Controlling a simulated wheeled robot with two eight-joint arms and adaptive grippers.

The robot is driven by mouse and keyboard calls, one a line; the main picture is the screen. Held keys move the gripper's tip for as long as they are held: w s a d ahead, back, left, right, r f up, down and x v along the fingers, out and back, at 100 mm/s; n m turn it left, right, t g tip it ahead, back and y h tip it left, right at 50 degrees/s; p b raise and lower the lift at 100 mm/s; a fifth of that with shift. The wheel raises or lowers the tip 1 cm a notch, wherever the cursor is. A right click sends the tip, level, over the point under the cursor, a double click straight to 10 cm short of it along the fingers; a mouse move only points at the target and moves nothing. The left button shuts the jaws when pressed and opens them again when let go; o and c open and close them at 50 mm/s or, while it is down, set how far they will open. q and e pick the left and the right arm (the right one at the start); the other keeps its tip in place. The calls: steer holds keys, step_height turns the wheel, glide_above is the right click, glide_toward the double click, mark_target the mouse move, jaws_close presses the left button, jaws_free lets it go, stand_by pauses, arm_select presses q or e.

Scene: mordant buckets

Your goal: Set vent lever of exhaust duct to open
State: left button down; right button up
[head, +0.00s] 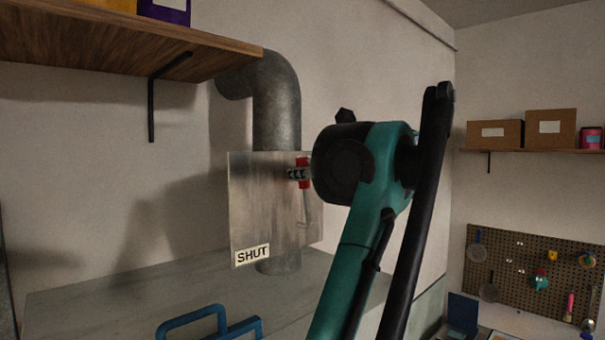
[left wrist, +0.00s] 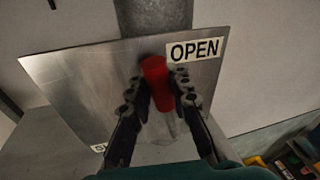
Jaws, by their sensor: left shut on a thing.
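The exhaust duct (head: 277,110) is a grey metal pipe that bends down from under a shelf, with a flat metal plate (head: 262,205) on it. The vent lever has a red handle (head: 304,184) near the plate's upper right and a thin metal rod below it. My left gripper (head: 297,174) is shut on the red handle, one finger on each side in the left wrist view (left wrist: 158,89). A "SHUT" label (head: 252,256) is at the plate's lower left. An "OPEN" label (left wrist: 194,51) sits just right of the handle in the left wrist view. My right gripper is out of view.
A wooden shelf (head: 120,45) hangs above left of the duct. A grey counter (head: 100,300) lies below, with blue handles (head: 210,322) at its front. A pegboard (head: 515,270) with tools and a shelf with boxes (head: 495,133) are at the right.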

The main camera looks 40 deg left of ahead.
arm_select(q)
steer(key=c, duration=1.6)
jaws_free()
steer(key=shift+o, duration=1.2)
steer(key=shift+w+d, duration=0.1)
steer(key=shift+d, duration=0.05)
steer(key=v, duration=1.2)
